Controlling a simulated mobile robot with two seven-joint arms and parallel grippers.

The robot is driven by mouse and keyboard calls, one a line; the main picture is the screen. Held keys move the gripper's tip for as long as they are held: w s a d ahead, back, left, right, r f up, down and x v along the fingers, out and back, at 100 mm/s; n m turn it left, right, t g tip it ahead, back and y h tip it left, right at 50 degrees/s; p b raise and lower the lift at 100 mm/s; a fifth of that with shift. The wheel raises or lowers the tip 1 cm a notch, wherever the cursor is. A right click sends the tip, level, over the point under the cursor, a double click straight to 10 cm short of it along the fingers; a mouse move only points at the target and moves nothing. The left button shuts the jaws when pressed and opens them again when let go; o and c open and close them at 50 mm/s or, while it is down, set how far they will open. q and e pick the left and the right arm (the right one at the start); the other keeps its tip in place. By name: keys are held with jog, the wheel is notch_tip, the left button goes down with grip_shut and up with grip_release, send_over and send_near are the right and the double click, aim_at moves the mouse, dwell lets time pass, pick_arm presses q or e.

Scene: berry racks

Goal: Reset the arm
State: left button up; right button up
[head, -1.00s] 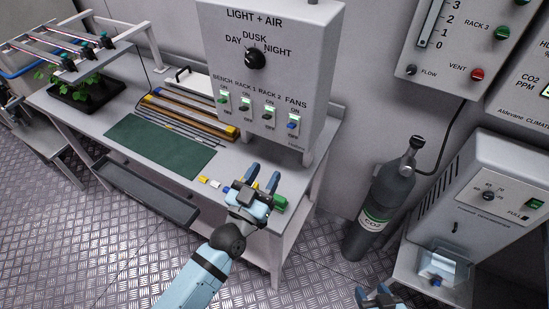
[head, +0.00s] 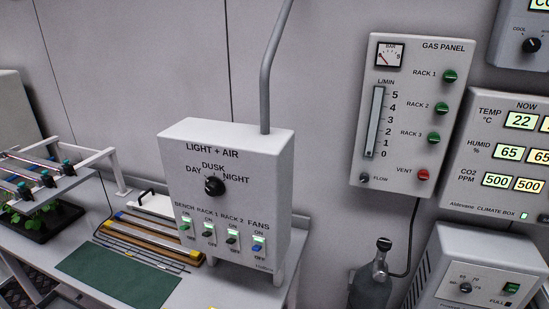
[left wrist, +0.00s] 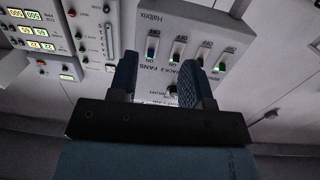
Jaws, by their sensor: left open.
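My left gripper (left wrist: 162,78) shows in the left wrist view, its two dark blue fingers apart with nothing between them. Behind the fingers is the LIGHT + AIR box (left wrist: 225,22), which appears upside down there with its row of switches. The gripper is apart from the box as far as I can tell. The head view shows the same box (head: 180,255) upright, with its black dial (head: 214,186) and a row of switches marked bench, racks and fans. Neither of my grippers is in the head view, and my right gripper is in no current view.
A green mat (head: 120,275), a rack over seedlings (head: 40,218) and long bars lie along the bench. To the right are the gas panel (head: 405,150), the climate box (head: 470,196), a dark gas cylinder (head: 372,288) and a grey unit (head: 480,262).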

pick_arm(q)
jog(key=s+a+f+n+g+y, duration=0.1)
jog(key=s+a+f+g+y, duration=0.2)
jog(key=s+f, duration=0.7)
jog(key=a+g, duration=0.2)
jog(key=a, duration=0.2)
jog(key=shift+s+p, duration=0.2)
jog(key=shift+p, duration=0.1)
